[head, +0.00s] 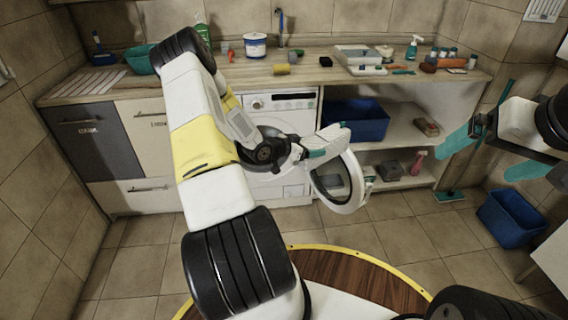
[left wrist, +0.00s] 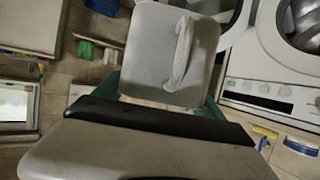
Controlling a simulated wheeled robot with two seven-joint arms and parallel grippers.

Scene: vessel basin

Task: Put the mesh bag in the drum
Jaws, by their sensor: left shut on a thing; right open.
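My left gripper (head: 318,146) is shut on a pale grey, rounded flat thing that I take to be the mesh bag (head: 334,132), beside the washing machine's open door. In the left wrist view the mesh bag (left wrist: 150,50), with a white strip on it, is between the teal fingers of my left gripper (left wrist: 160,95). The washing machine (head: 292,103) stands under the counter; my arm and gripper hide most of its drum opening. The round drum opening (left wrist: 302,22) shows at the upper right of the left wrist view. My right gripper (head: 492,156) is open and empty at the right.
The round door (head: 349,204) hangs open in front of the machine. A blue basin (head: 357,121) stands on the shelf to its right. Another blue bin (head: 510,218) is on the floor at right. The counter (head: 225,78) carries bottles, tubs and trays. Floor between is clear.

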